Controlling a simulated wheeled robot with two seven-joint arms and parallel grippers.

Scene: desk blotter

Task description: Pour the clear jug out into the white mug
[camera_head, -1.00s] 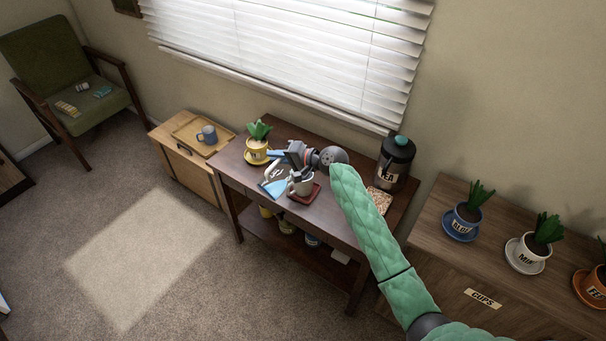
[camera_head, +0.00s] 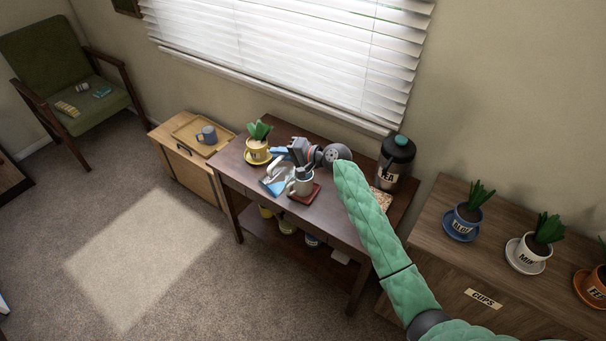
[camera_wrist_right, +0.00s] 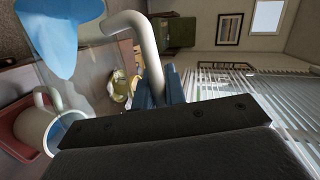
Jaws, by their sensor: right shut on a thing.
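The clear jug (camera_head: 272,184), with blue liquid in it, is held above the dark table, just left of the mug in the head view. My right gripper (camera_head: 284,157) is shut on its pale handle, which shows large in the right wrist view (camera_wrist_right: 147,50). The blue liquid (camera_wrist_right: 62,32) fills that view's upper left; the jug's exact tilt is hard to tell. The white mug (camera_head: 301,187) stands upright on a red coaster (camera_head: 306,198). In the right wrist view the mug (camera_wrist_right: 36,125) shows some blue inside its rim. My left gripper is not in view.
A yellow potted plant (camera_head: 257,150) stands on the table behind the jug. A dark tea canister (camera_head: 394,162) stands at the table's right end. A blue mug (camera_head: 208,134) sits on a wooden tray to the left. Potted plants stand on the right cabinet (camera_head: 440,230).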

